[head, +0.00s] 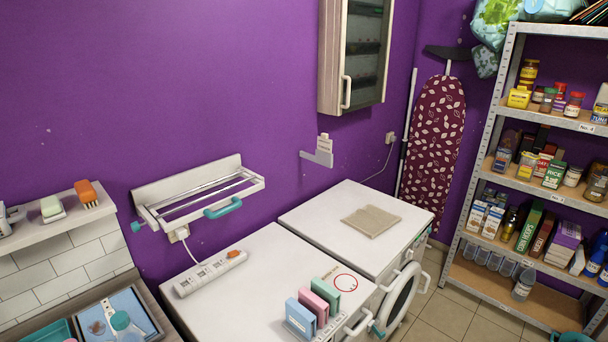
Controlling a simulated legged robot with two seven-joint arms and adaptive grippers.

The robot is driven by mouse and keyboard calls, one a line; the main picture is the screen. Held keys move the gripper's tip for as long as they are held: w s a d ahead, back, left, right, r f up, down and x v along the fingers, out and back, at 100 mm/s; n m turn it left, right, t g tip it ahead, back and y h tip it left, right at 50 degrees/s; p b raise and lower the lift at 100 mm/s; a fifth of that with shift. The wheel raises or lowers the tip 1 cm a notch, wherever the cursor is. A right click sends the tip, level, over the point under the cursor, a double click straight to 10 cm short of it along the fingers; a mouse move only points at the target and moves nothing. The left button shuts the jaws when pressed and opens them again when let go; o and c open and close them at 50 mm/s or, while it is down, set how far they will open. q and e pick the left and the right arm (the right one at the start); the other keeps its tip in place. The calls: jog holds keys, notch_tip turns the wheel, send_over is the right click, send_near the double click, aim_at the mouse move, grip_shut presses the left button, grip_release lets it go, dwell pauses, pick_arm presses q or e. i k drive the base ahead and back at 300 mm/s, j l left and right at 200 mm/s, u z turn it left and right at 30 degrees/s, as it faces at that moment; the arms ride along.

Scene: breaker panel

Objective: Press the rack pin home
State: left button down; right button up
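A white wall-mounted folding rack (205,195) hangs on the purple wall above the left machine. It stands out from its back board, with thin rails and a teal handle (223,208) at its front. A small teal knob (136,226), which looks like the rack pin, sticks out at the rack's left end. How deep the pin sits in its hole is too small to tell. Neither of my grippers is in the head view.
A power strip (211,272) and several small boxes (314,307) stand on the left white machine (265,260). A folded cloth (371,221) lies on the right machine. A tiled ledge (52,223) and tray (110,319) are at left. Metal shelving (499,62) stands at right.

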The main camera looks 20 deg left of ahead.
aim_at(136, 226)
jog(key=u, duration=1.4)
